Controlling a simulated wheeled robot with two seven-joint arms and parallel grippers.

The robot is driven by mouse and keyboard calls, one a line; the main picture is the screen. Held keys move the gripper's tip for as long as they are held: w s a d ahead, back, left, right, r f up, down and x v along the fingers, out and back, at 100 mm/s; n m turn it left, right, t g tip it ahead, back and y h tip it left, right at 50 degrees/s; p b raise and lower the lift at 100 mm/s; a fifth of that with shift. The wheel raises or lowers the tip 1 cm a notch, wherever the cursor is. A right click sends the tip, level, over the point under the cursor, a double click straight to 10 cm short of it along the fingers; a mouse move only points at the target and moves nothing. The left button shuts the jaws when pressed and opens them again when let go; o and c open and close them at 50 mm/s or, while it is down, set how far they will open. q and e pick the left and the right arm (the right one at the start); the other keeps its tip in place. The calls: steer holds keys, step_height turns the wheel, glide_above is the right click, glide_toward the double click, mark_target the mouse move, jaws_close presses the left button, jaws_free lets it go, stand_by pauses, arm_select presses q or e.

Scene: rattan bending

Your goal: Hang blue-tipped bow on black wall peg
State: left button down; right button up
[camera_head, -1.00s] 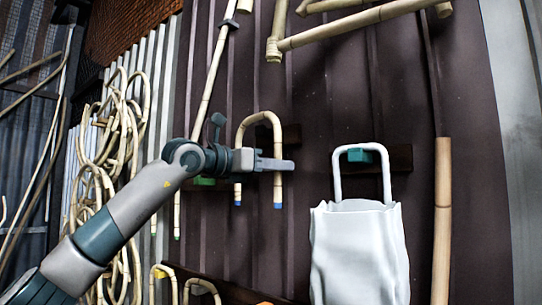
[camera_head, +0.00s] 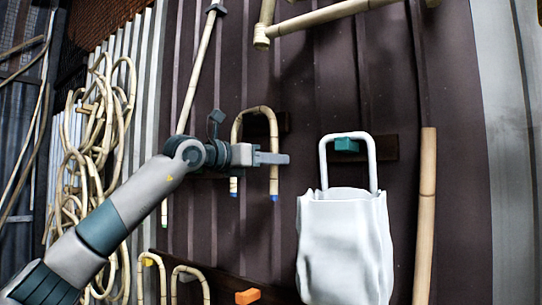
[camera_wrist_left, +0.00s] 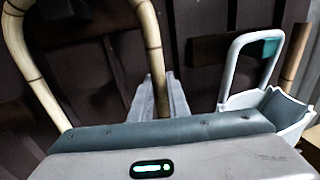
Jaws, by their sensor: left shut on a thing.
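A blue-tipped bow (camera_head: 253,109), an upside-down U of pale rattan, hangs upright in front of the dark wall. My left gripper (camera_head: 274,158) is shut on its right leg, above the blue tip. The bow's bend also shows in the left wrist view (camera_wrist_left: 150,35), with the gripper fingers (camera_wrist_left: 160,100) around that leg. A dark mounting board (camera_head: 284,122) is on the wall behind the bow's upper part. I cannot make out the black peg against it, nor whether the bow touches it. My right gripper is out of view.
A white bag (camera_head: 345,245) hangs on a teal peg (camera_head: 346,145) to the right. An orange peg (camera_head: 248,296) and two other bows (camera_head: 190,268) are below. Rattan coils (camera_head: 95,150) hang at the left. A bamboo pole (camera_head: 425,215) stands at the right.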

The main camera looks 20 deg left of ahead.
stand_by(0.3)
arm_select(q)
steer(key=c, duration=1.6)
jaws_free()
